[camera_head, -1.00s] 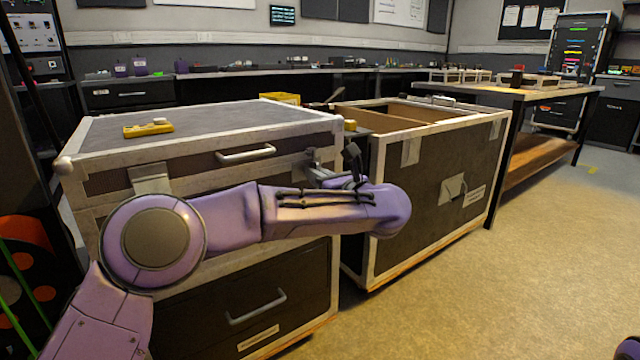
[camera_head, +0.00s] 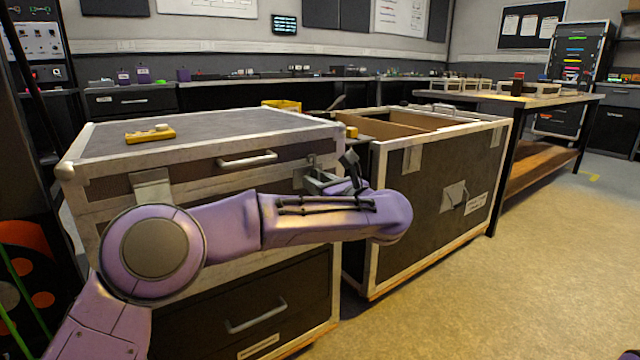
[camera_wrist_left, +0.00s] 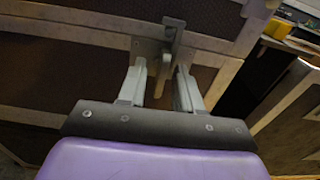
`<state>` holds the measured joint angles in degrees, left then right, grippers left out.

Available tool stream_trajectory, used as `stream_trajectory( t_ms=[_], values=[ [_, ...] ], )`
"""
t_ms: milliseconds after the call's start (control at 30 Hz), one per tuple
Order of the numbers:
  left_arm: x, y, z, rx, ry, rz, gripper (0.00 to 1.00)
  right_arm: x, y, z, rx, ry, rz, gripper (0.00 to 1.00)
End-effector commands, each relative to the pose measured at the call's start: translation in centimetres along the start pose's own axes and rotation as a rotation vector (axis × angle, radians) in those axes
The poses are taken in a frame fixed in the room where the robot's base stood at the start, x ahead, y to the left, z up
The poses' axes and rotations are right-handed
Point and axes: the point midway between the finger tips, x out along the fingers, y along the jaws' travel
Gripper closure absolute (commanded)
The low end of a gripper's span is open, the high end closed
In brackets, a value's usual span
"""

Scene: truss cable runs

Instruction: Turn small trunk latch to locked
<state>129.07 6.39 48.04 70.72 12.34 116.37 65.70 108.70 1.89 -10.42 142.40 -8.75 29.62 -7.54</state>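The small trunk (camera_head: 220,125) is the closed grey case with light metal edges at left. Its latch near the right front corner (camera_head: 311,160) is partly hidden by my left gripper (camera_head: 318,179). In the left wrist view, the latch (camera_wrist_left: 170,38) has a plate and a narrow lever hanging down. My left gripper (camera_wrist_left: 160,80) has one finger on each side of the lever, with visible gaps, so it looks open around it. Whether either finger touches the lever is unclear. Another latch (camera_head: 152,187) sits on the front left. My right gripper is out of view.
A yellow tool (camera_head: 150,134) lies on the trunk lid. A larger open-topped trunk (camera_head: 430,185) stands close on the right. A workbench (camera_head: 520,100) is behind it. Open floor (camera_head: 530,280) lies at right.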

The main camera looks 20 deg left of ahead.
Motion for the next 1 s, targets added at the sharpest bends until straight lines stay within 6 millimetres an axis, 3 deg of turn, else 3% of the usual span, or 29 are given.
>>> stream_trajectory(
  t_ms=[167, 367, 600, 1000],
  values=[
    [-1.0, -0.1, 0.2, 0.002, -0.001, -0.004, 0.66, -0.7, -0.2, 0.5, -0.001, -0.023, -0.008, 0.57],
    [-5.6, -0.1, 0.6, 0.003, -0.003, -0.004, 0.66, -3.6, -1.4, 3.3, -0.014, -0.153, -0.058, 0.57],
    [-10.0, 0.0, 0.2, 0.001, -0.002, -0.002, 0.66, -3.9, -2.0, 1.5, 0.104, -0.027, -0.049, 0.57],
    [-10.6, 0.1, 0.2, 0.000, 0.000, 0.000, 0.66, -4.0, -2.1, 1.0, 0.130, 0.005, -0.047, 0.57]
  ],
)
